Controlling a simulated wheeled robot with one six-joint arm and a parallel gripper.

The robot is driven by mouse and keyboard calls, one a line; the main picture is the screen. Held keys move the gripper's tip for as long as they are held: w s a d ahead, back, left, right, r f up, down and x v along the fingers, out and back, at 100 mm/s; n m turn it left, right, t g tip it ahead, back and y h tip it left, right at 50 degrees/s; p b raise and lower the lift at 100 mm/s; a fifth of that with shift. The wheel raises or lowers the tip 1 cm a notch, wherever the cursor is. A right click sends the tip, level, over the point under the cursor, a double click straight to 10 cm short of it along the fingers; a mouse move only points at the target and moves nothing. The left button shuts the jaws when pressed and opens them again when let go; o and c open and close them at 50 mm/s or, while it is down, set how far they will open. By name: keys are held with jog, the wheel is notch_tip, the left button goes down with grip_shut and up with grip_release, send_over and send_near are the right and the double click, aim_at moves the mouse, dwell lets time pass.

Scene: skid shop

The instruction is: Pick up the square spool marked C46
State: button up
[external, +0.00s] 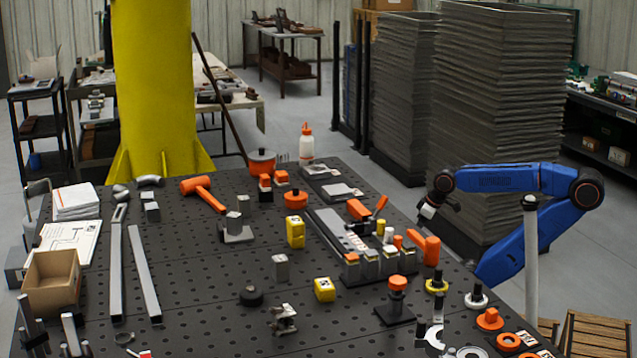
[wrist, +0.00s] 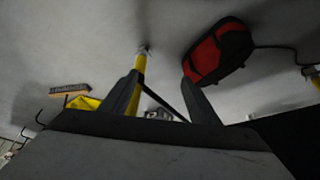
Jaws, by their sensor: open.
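My gripper (external: 430,212) is open and empty, raised at the right side of the dark perforated table (external: 205,290). In the wrist view its two fingers stand apart (wrist: 163,82), with none of the table's parts between them. No marking C46 is readable. Two yellow square pieces with pale labels, one farther back (external: 295,232) and one nearer (external: 324,290), lie mid-table, left of my gripper. A grey square block (external: 280,268) stands between them. I cannot tell which piece, if any, is the spool.
A grey fixture (external: 345,245) with orange and yellow parts stands between the yellow pieces and my gripper. An orange mallet (external: 203,193), metal bars (external: 140,270) and a cardboard box (external: 52,282) occupy the left. The wrist view shows floor and a red-black object (wrist: 218,52).

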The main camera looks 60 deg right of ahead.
jog(key=shift+o, duration=1.1)
